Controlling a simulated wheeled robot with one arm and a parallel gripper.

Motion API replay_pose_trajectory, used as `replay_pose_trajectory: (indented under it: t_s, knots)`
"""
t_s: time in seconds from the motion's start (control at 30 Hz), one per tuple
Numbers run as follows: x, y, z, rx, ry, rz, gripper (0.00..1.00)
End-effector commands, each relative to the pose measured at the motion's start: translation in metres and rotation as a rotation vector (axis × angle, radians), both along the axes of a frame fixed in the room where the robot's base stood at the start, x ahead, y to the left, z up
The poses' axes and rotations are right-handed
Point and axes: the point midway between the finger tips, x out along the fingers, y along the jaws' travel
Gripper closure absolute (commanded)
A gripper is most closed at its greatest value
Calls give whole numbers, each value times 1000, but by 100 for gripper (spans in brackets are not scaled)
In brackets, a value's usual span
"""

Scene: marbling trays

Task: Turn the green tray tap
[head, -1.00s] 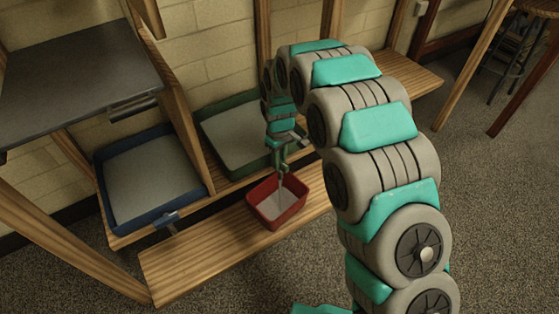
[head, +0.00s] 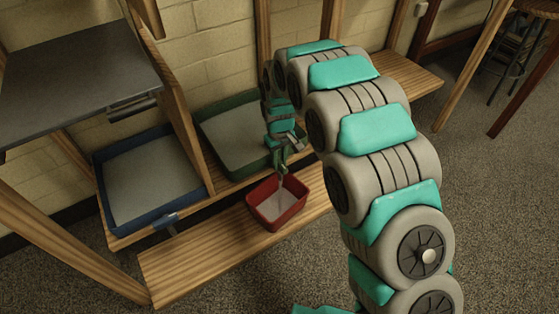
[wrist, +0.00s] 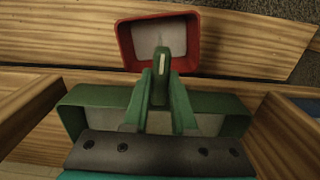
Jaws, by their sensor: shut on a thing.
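The green tray (head: 203,127) sits on the wooden rack against the wall, and its near right corner is hidden behind my arm. Its rim also shows in the wrist view (wrist: 90,97), beneath my gripper. My gripper (head: 282,160) is at the tray's front, above the red tub (head: 293,208). In the wrist view my gripper (wrist: 163,83) is shut on the green tap (wrist: 162,60), whose handle bears a pale stripe and points toward the red tub (wrist: 124,45). A pale streak beneath the tap reaches into the tub, which holds whitish contents. The tap's body is mostly hidden by the fingers.
A blue tray (head: 150,222) with its own tap (head: 166,219) stands left of a wooden post. The red tub rests on a lower plank (head: 190,268). A dark shelf (head: 75,80) is at upper left. Open floor lies at the right.

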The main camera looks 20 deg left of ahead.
Motion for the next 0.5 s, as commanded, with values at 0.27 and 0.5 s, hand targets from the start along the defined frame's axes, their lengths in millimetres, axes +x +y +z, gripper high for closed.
replay_pose_trajectory:
  t_s: [0.27,0.5]
  knots:
    - [0,0,1,2,-1,0,46]
    - [0,0,0,1,-1,0,45]
